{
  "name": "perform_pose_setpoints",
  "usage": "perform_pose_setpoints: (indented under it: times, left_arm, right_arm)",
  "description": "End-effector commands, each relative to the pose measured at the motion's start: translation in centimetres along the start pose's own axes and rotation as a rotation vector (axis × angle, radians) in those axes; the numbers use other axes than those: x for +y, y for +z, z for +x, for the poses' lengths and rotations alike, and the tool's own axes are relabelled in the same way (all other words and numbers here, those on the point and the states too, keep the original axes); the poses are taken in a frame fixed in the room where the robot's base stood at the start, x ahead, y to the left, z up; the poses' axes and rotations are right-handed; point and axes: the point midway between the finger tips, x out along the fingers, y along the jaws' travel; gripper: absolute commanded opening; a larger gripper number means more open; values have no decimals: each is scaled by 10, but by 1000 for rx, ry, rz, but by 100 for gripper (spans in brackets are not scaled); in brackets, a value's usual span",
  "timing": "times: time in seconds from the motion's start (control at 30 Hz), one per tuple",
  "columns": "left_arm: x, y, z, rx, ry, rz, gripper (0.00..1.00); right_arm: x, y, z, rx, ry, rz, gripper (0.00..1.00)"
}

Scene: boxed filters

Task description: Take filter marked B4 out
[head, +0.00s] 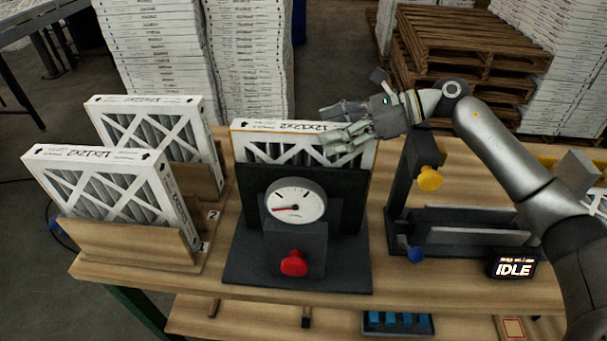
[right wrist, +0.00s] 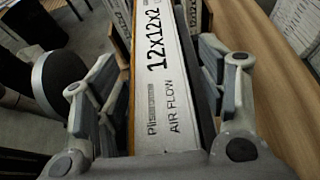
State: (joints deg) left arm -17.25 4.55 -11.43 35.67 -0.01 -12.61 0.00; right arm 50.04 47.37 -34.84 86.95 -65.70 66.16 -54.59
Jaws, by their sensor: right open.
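A white-framed filter (head: 270,150) stands upright in the dark test stand (head: 245,260), behind a round gauge (head: 296,202). Its top edge reads 12x12x2, and in the right wrist view the filter edge (right wrist: 170,105) also reads AIR FLOW. No B4 mark is legible on it. My right gripper (head: 337,142) is at the right part of its top edge. In the right wrist view my right gripper (right wrist: 157,85) is open, with one finger on each side of the filter. My left gripper is not in view.
Two more filters stand in wooden slots at left, a front one (head: 110,190) and a rear one (head: 160,130). A red knob (head: 294,263) is below the gauge. A dark fixture (head: 465,225) with an IDLE display (head: 513,269) is at right.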

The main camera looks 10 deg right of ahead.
Motion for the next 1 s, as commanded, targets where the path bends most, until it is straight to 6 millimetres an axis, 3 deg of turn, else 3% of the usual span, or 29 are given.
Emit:
perform_pose_setpoints:
  times: [0.17,0.67,1.0]
  left_arm:
    - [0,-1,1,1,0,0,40]
    - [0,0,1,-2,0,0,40]
    - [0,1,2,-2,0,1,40]
  right_arm:
    - [0,-1,0,1,-1,0,64]
    - [0,0,0,1,-1,0,0]
    - [-1,3,-2,-1,-1,-2,0]
